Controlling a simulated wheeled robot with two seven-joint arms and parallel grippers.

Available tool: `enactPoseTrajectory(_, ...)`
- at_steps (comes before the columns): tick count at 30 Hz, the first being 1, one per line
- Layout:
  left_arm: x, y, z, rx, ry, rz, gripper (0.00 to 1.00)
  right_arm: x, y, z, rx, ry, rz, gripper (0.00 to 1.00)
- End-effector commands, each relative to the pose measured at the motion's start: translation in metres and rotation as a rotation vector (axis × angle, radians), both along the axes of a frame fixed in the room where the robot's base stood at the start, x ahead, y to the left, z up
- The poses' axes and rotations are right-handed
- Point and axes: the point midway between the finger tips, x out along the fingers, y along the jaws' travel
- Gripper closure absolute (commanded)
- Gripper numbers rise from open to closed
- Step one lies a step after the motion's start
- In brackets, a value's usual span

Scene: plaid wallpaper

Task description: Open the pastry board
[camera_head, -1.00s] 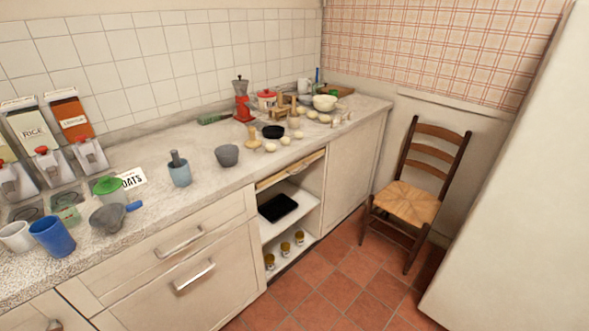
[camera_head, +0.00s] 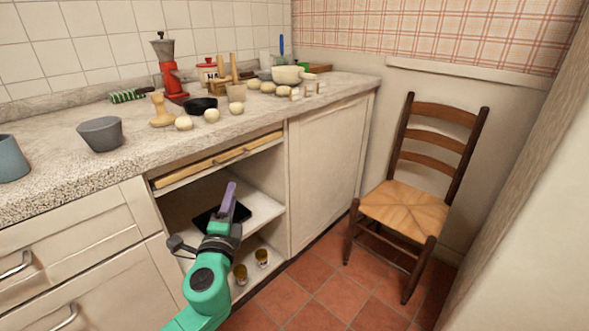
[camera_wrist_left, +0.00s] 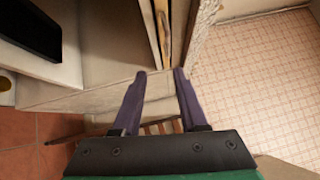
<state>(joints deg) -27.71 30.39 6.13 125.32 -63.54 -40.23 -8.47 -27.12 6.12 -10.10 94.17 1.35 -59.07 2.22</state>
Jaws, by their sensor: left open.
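The pastry board (camera_head: 205,167) is a wooden slab in the slot just under the worktop, above the open shelves. Its front edge lies about flush with the cabinet front, with a small handle near the middle. In the left wrist view its wooden edge (camera_wrist_left: 164,22) shows at the top. My left gripper (camera_head: 231,188), green with purple fingers, is in front of the open shelves, below the board and apart from it. In the wrist view its fingers (camera_wrist_left: 160,74) are spread with nothing between them. My right gripper is in neither view.
The worktop (camera_head: 60,172) holds a grey bowl (camera_head: 100,134), a red grinder (camera_head: 172,82) and several pale dough balls. A black tray (camera_head: 207,218) and small jars (camera_head: 262,257) sit on the shelves. A wooden chair (camera_head: 410,200) stands at the right, with free floor before it.

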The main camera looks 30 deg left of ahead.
Motion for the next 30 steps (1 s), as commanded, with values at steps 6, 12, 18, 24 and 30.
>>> enactPoseTrajectory(6, 0.023, 0.011, 0.015, 0.016, -0.017, 0.0, 0.58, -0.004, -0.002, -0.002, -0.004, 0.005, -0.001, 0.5)
enactPoseTrajectory(12, 0.07, 0.036, 0.02, 0.015, -0.015, 0.0, 0.58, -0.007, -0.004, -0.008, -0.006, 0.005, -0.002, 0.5)
enactPoseTrajectory(18, 0.111, 0.058, 0.024, 0.011, -0.014, 0.001, 0.58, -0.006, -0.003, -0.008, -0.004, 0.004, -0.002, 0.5)
enactPoseTrajectory(24, 0.127, 0.066, 0.025, 0.009, -0.011, 0.0, 0.58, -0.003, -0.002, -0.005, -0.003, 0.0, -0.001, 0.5)
enactPoseTrajectory(30, 0.127, 0.066, 0.025, 0.008, -0.011, -0.001, 0.58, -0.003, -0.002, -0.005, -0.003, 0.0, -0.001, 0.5)
